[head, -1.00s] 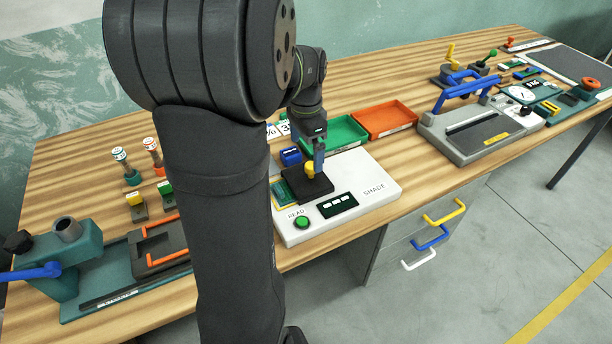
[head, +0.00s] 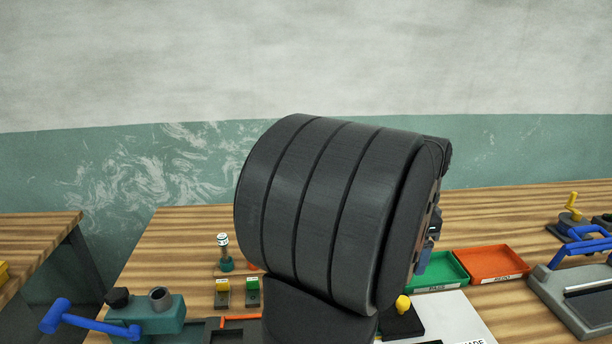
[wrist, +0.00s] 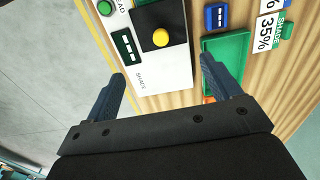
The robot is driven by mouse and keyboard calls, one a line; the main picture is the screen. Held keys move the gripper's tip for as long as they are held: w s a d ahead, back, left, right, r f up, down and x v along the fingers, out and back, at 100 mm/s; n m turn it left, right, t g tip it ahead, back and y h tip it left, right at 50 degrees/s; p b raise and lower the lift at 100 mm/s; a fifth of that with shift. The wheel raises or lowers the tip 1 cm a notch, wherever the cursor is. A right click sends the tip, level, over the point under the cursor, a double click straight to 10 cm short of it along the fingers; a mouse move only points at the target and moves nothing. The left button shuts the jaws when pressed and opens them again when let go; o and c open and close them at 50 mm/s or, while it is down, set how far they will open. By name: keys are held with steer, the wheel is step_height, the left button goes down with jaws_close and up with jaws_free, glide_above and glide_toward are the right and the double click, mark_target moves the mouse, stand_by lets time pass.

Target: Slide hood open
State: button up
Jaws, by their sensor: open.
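The hood is a black square plate (wrist: 172,17) with a round yellow knob (wrist: 160,37) on top. It sits on the white reader (wrist: 168,78), marked SHADE. In the head view the hood (head: 402,323) and its yellow knob (head: 403,303) show just right of my arm, which hides part of the reader (head: 455,318). My gripper (wrist: 162,67) is open and empty in the wrist view. Its two blue fingers are spread wide, and the knob appears ahead, between their lines and apart from both. My arm mostly hides the gripper in the head view.
A green tray (head: 440,268) and an orange tray (head: 490,263) stand behind the reader. A blue block (wrist: 216,16) lies beside it in the wrist view. A teal fixture with a blue handle (head: 90,323) stands at left. A grey press (head: 575,300) is at right.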

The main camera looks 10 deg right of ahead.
steer(key=shift+d+r+n, duration=0.45)
steer(key=shift+r+n, duration=0.25)
steer(key=shift+n, duration=0.2)
steer(key=c, duration=0.6)
steer(key=shift+n, duration=0.5)
step_height(320, 180, down, 17)
steer(key=shift+d+r, duration=0.1)
steer(key=shift+d, duration=0.05)
steer(key=c, duration=1.1)
steer(key=d, duration=1.3)
steer(key=shift+r, duration=0.15)
jaws_close()
